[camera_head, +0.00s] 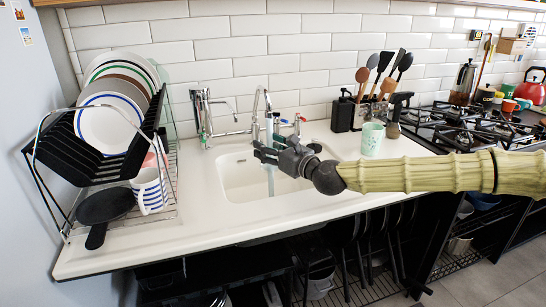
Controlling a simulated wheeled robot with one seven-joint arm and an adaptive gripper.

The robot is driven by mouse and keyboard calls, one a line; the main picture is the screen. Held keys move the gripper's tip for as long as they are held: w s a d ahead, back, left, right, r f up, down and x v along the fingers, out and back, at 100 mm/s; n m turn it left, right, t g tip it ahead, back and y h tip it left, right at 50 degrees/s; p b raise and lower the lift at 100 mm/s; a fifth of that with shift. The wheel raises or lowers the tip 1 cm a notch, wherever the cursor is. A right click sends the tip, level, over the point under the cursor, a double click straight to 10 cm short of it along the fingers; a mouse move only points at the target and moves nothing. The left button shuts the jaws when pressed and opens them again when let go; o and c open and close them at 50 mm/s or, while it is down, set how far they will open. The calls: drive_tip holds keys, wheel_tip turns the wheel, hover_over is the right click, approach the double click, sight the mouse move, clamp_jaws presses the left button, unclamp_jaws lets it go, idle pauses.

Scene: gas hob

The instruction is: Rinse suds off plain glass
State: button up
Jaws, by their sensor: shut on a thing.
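My gripper (262,151) is over the sink basin (233,180), close under the curved spout of the tap (262,97). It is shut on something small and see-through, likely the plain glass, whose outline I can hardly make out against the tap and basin. A pale bluish streak, seemingly running water (270,183), shows below the gripper. Suds are too small to tell. A mint-green patterned cup (373,139) stands upright on the counter right of the sink, apart from my gripper.
A dish rack (160,205) with plates, a striped mug (149,190) and a black pan (104,207) stands at the left. A second tap (205,112) rises behind the sink. Black holders with utensils (373,75) and the gas hob (470,125) are at the right. The front counter is clear.

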drive_tip(key=s, duration=0.6)
drive_tip(key=shift+a, duration=0.45)
drive_tip(key=shift+s, duration=0.1)
idle(1.1)
drive_tip(key=shift+r, duration=0.1)
drive_tip(key=s+r+p, duration=0.2)
drive_tip(key=s+r, duration=0.1)
drive_tip(key=s, duration=0.2)
drive_tip(key=shift+a+r, duration=0.35)
drive_tip(key=shift+r, duration=0.05)
idle(0.6)
